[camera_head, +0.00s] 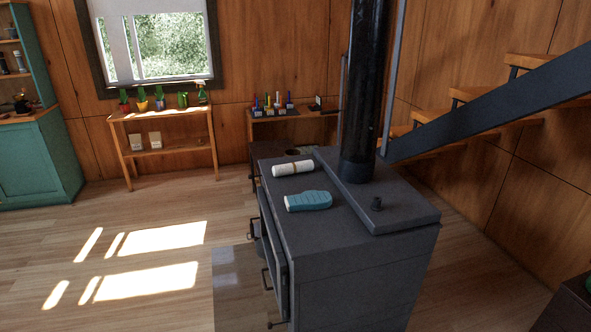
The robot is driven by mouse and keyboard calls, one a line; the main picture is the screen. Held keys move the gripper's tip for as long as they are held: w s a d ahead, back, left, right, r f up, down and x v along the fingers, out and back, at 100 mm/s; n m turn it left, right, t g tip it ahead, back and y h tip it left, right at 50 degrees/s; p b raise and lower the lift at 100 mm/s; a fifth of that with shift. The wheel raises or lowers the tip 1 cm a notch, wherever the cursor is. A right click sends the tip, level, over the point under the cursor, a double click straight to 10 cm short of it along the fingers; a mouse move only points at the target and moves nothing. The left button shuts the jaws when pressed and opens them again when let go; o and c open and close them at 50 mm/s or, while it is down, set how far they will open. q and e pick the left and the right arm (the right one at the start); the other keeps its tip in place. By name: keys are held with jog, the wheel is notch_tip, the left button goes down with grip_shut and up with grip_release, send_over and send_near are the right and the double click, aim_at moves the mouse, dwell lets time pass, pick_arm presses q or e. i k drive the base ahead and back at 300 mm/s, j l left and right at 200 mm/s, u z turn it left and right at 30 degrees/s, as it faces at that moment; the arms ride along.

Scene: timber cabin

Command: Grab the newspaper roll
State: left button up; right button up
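The newspaper roll (293,168) is a white cylinder with a thin brown band around its middle. It lies on its side on the dark grey top of the stove (330,244), near the far left edge. Neither of my grippers shows in the head view.
A black stovepipe (364,110) rises from the raised plate, right of the roll. Stairs (480,105) stand at right, a plant shelf (163,143) and teal cabinet (45,158) at left. The left floor is clear.

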aim_at(297, 167)
jog(key=i+j, duration=0.2)
jog(key=j, duration=0.15)
jog(key=i+j, duration=0.25)
jog(key=j, duration=0.15)
jog(key=i+j, duration=0.2)
jog(key=j, duration=0.15)
jog(key=i+j, duration=0.2)
jog(key=j, duration=0.15)
jog(key=i+j, duration=0.2)
jog(key=j, duration=0.15)
jog(key=i+j, duration=0.4)
jog(key=i, duration=0.2)
jog(key=i+j, duration=0.4)
jog(key=i, duration=0.15)
jog(key=i+l, duration=0.8)
